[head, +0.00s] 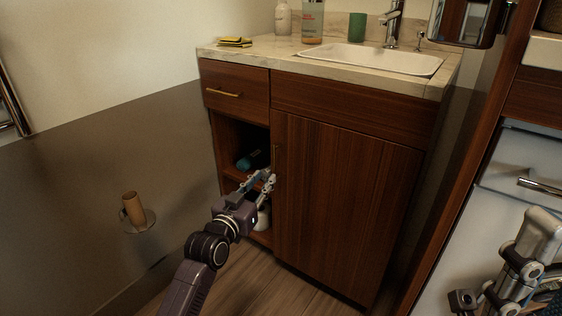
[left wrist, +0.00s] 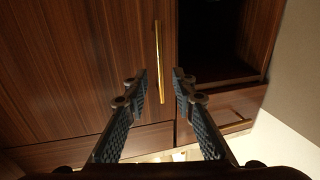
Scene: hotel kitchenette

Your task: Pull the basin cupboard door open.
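The basin cupboard door (head: 350,200) is dark reddish wood and shut, below the basin. Its slim upright brass handle (head: 276,157) is near the door's left edge. The handle also shows in the left wrist view (left wrist: 159,60). My left gripper (head: 268,181) is in front of the handle's lower part. In the left wrist view my left gripper (left wrist: 159,76) is open, with one finger on each side of the handle in the picture and gaps between. I cannot tell how deep the handle sits between them. Part of my right arm (head: 535,240) shows at the lower right; its finger state is unclear.
Left of the door is an open shelf space with a teal item (head: 250,159) inside. Above it is a drawer (head: 236,90). A white basin (head: 370,58), bottles and a green cup (head: 357,27) are on the counter. A paper roll holder (head: 134,209) is on the left wall.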

